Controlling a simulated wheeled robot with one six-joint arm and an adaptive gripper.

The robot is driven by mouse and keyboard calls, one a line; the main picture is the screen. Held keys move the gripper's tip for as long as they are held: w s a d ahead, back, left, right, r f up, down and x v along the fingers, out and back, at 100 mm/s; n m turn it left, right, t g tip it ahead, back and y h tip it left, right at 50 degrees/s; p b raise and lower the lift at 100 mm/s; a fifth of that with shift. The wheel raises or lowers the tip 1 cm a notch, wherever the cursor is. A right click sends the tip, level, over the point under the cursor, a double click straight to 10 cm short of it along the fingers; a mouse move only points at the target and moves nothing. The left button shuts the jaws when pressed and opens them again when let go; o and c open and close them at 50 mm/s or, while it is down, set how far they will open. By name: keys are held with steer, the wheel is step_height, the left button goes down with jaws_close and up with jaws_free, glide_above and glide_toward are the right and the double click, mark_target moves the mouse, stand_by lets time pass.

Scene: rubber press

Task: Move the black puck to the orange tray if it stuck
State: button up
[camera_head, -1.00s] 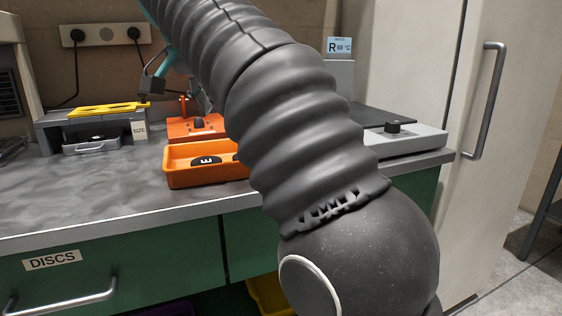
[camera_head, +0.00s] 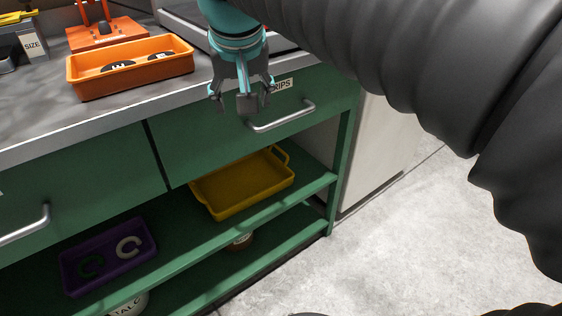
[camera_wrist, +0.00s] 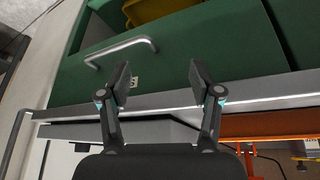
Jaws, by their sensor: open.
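The orange tray (camera_head: 128,84) sits on the countertop at the upper left of the head view. Two dark pieces with white marks lie in it, one left (camera_head: 118,66) and one right (camera_head: 160,56); I cannot tell which is the task's puck. My gripper (camera_head: 242,106) hangs in front of the green drawer below the counter edge, right of the tray. It is open and empty. In the wrist view my gripper (camera_wrist: 162,78) shows two spread fingers with the drawer front and handle (camera_wrist: 120,48) beyond them.
An orange device (camera_head: 105,36) with a dark knob stands behind the tray. A yellow tray (camera_head: 243,190) lies on the shelf below the drawers. Floor (camera_head: 400,240) at right is clear.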

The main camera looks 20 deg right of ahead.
steer(key=s+d+f, duration=0.2)
steer(key=s+f, duration=0.4)
steer(key=f, duration=0.3)
steer(key=s+d+f+n+y, duration=0.1)
steer(key=s+d+f, duration=0.1)
steer(key=s+f, duration=0.4)
step_height(320, 180, down, 3)
steer(key=shift+r+t, duration=0.15)
steer(key=shift+t, duration=0.15)
steer(key=shift+d, duration=0.1)
